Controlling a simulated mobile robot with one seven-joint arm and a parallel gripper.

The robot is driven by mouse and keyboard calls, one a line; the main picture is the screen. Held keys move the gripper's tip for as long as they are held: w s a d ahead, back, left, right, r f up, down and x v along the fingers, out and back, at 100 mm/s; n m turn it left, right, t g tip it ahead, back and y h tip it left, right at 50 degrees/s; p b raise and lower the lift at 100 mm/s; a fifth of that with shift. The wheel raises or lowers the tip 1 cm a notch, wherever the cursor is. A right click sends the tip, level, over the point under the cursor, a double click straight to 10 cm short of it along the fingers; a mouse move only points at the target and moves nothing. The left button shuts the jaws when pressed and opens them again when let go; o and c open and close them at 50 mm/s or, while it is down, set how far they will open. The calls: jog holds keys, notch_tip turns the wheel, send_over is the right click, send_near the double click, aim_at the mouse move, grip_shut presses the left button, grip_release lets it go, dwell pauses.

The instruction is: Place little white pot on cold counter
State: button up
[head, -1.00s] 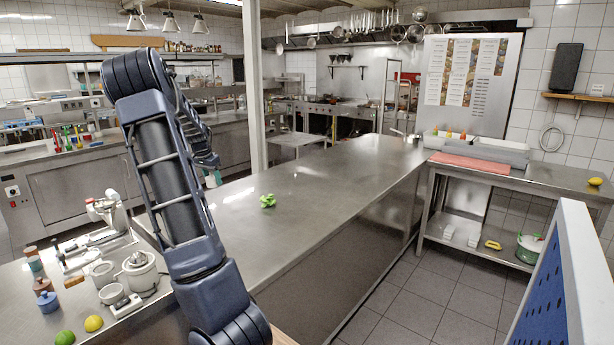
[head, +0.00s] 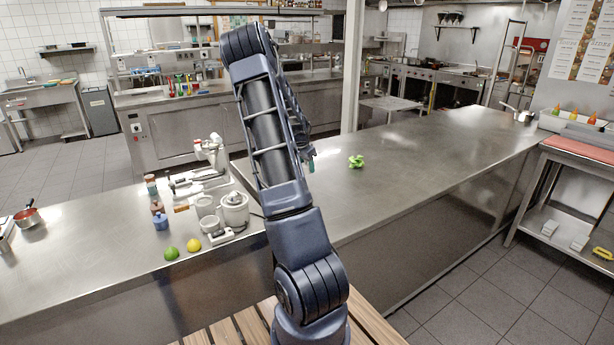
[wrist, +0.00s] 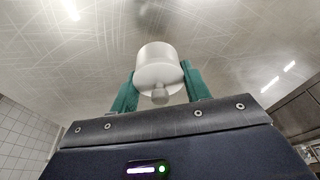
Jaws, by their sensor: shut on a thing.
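The little white pot (wrist: 157,66) shows in the wrist view, a smooth white cylinder with a small knob on the near end. My gripper (wrist: 159,80) is shut on it, with a teal finger on either side. In the head view a bit of teal finger (head: 310,157) shows past the edge of my arm, and the pot is hidden. A long steel counter (head: 425,150) runs behind and to the right of my arm. I cannot tell which counter is the cold counter.
Green leaves (head: 356,161) lie on the long counter, which is otherwise mostly bare. Left of my arm stand a white machine (head: 234,208), small jars, a lime (head: 171,253) and a lemon (head: 193,245). A post (head: 352,65) rises behind the counter.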

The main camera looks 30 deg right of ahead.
jog(key=shift+f, duration=2.35)
jog(key=shift+f, duration=0.1)
jog(key=o, duration=1.4)
jog(key=shift+c, duration=0.2)
